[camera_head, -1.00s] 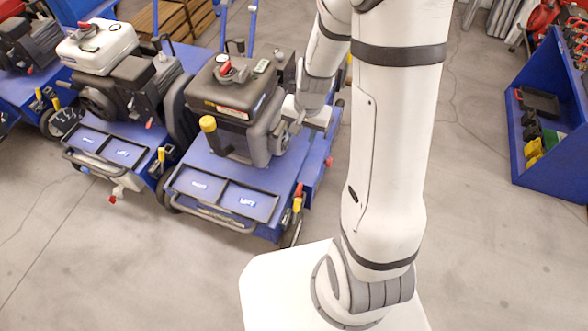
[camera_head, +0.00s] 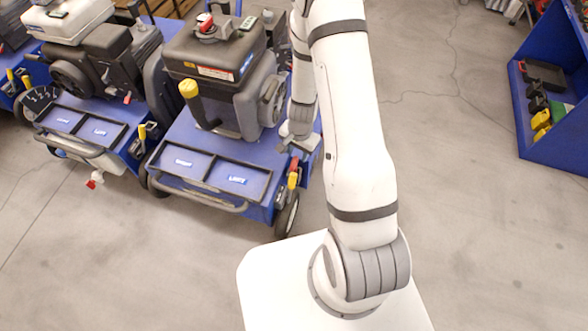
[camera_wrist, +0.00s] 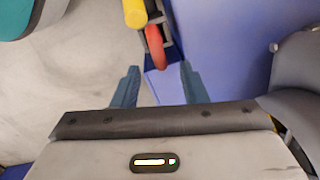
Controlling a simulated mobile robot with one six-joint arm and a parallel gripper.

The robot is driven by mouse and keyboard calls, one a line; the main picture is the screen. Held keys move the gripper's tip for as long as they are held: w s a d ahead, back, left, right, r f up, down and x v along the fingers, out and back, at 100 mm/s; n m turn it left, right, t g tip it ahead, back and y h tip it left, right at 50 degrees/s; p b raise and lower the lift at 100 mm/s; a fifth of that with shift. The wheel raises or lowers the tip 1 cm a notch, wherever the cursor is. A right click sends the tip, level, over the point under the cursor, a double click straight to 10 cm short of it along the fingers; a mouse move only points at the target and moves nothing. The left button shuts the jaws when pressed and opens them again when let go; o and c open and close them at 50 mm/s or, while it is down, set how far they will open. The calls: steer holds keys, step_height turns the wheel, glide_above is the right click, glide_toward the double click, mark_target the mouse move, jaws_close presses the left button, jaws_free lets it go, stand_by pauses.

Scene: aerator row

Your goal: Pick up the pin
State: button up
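A red loop (camera_wrist: 155,47) shows between and beyond my gripper's fingertips in the wrist view, beside a yellow cylinder (camera_wrist: 135,12). In the head view a red piece (camera_head: 292,180) and a yellow piece (camera_head: 294,164) sit at the front right corner of the nearest blue aerator (camera_head: 262,207). I cannot tell which of these parts is the pin. My gripper (camera_wrist: 160,84) is open, with its two blue-grey fingers apart and nothing between them. In the head view my gripper (camera_head: 303,146) is above the aerator's right side, a little behind the red and yellow pieces; its fingertips are hard to make out.
Another aerator (camera_head: 100,125) is at left. A blue bin rack (camera_head: 550,150) stands right; floor between is clear.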

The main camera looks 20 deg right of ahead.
mark_target(296, 157)
steer(key=f+b, duration=0.1)
steer(key=f, duration=0.1)
steer(key=f+b, duration=0.1)
steer(key=shift+a+f, duration=0.2)
steer(key=shift+f, duration=0.2)
steer(key=shift+r, duration=0.1)
jaws_close()
